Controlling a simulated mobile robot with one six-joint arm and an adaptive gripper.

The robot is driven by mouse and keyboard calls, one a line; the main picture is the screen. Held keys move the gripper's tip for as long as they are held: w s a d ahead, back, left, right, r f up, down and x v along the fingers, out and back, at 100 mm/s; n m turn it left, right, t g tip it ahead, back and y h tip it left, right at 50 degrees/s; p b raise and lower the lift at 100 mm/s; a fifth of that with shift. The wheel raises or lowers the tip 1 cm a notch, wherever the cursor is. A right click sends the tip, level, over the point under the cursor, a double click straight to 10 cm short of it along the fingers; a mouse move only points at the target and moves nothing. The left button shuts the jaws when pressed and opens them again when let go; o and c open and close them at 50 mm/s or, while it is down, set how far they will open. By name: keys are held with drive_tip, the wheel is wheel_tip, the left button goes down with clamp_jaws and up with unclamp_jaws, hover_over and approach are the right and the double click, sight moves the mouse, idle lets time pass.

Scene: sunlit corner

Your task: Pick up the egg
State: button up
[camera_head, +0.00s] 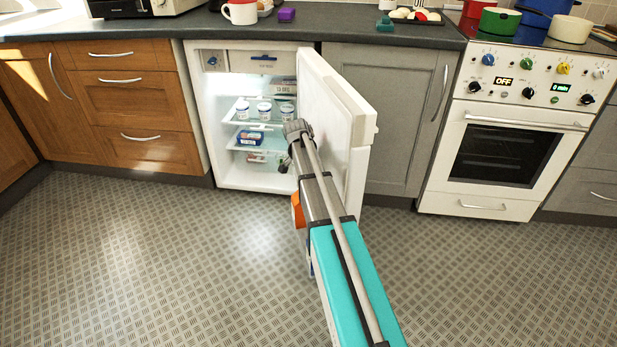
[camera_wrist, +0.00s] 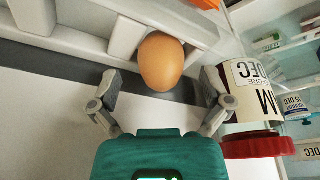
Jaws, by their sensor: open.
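A brown egg (camera_wrist: 161,62) sits in a light-coloured rack on what looks like the inner side of the open fridge door (camera_head: 352,125). My gripper (camera_wrist: 160,92) is open in the wrist view, with one finger to each side of the egg's near end. The fingers stand apart from the egg with visible gaps. In the head view my gripper (camera_head: 295,145) reaches into the fridge opening beside the door; the egg is hidden there.
A jar with a red lid (camera_wrist: 258,146) stands close to the right finger. The fridge (camera_head: 205,110) holds several pots and a blue package (camera_head: 250,138) on its shelves. The rack wall (camera_wrist: 75,36) is close by the egg. The floor in front is clear.

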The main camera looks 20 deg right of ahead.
drive_tip(key=shift+c, duration=0.3)
drive_tip(key=c, duration=0.7)
